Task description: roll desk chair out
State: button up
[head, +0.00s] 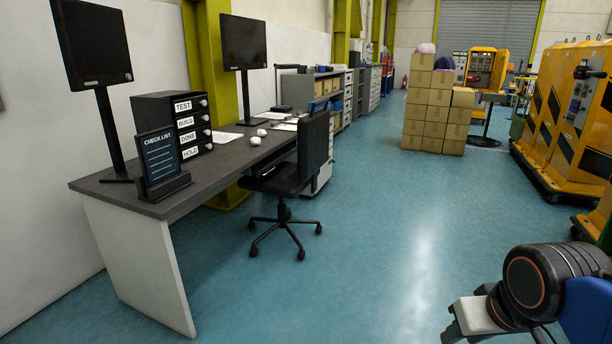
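A black desk chair (283,182) on a wheeled star base stands at the long side of the desk (232,160). Its backrest faces right and its seat is close to the desk edge, partly under the top. My gripper (458,334) is at the bottom right, cut off by the frame's lower edge, far from the chair and apart from it. Its fingers are not clear enough to tell open from shut.
On the desk are two monitors, a labelled drawer unit (172,122) and a checklist stand (161,160). Stacked cardboard boxes (436,112) stand at the back. Yellow machines (565,110) line the right. The blue floor between chair and machines is clear.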

aim_at(289, 180)
jog(key=i+l+u, duration=0.1)
jog(key=i, duration=0.7)
jog(key=i+l+u, duration=0.1)
jog(key=i, duration=0.65)
